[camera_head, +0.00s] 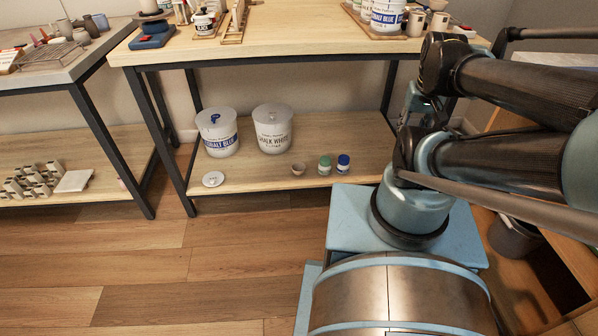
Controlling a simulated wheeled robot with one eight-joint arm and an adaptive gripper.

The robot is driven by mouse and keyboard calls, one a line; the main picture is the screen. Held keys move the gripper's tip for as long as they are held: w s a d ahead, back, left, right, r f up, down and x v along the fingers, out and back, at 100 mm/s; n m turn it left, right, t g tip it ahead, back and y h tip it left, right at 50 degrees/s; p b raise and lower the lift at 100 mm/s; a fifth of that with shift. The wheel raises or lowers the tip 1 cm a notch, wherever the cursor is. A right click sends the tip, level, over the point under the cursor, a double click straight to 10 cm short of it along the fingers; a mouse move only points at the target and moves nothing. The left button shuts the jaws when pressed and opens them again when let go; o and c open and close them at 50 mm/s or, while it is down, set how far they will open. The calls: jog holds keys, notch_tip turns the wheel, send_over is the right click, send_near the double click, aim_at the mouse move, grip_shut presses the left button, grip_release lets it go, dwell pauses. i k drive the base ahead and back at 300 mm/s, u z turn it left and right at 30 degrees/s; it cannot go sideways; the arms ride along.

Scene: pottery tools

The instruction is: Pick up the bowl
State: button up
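A small brownish bowl (298,168) stands upright on the lower shelf (250,178) of the middle table, near the shelf's front edge. It is to the left of a small green-topped jar (324,166) and a small blue-topped jar (343,164), with a narrow gap between. Nothing covers it in this view. My arm fills the right side of the picture, well to the right of the bowl. I cannot make out my gripper's fingers anywhere.
Two large tubs, cobalt blue (217,133) and chalk white (272,129), stand behind the bowl. A white round lid (213,179) lies at the left. The tabletop (290,35) overhangs the shelf, with dark legs at its sides. The wooden floor (200,255) in front is clear.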

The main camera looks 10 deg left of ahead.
aim_at(298, 169)
jog(key=z, duration=0.9)
jog(key=k, duration=0.8)
jog(key=u, duration=0.35)
